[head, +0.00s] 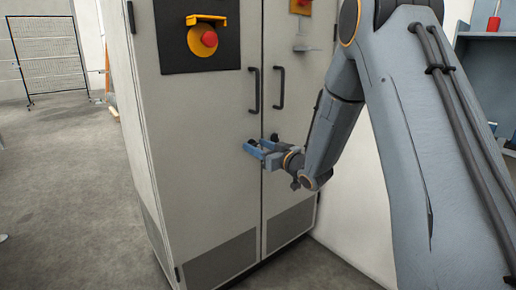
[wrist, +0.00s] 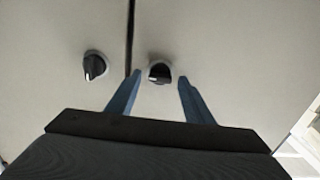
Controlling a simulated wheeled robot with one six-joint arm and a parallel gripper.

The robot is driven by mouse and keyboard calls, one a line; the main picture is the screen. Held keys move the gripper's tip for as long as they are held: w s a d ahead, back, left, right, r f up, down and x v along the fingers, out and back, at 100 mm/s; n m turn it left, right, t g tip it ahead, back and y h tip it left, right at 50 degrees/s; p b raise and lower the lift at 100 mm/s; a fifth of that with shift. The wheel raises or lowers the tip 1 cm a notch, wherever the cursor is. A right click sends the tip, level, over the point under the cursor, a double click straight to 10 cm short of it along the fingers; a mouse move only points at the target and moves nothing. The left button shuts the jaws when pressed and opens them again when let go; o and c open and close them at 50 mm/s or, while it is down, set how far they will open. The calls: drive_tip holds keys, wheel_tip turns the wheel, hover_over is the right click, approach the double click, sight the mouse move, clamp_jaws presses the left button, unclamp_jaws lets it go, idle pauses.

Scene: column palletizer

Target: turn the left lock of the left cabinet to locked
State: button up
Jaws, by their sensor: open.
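The grey two-door cabinet (head: 205,130) stands in front of me in the head view. In the wrist view, the left lock (wrist: 94,66) is a black knob left of the dark door seam, with a pale mark pointing down. The right lock (wrist: 159,73) is a similar black knob just right of the seam. My gripper (wrist: 160,80) is open and empty, its blue fingers on either side of the right lock in the picture. I cannot tell whether they touch it. In the head view, my gripper (head: 257,148) is at the seam below the handles and partly hides the locks.
Two black door handles (head: 254,90) (head: 279,88) are above my gripper. A red emergency button (head: 209,39) on a yellow mount is on the left door. A mesh panel (head: 50,60) stands far left. Floor left of the cabinet is clear. A shelf (head: 485,60) is at right.

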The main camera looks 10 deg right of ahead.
drive_tip(key=c, duration=1)
drive_tip(key=shift+c, duration=0.2)
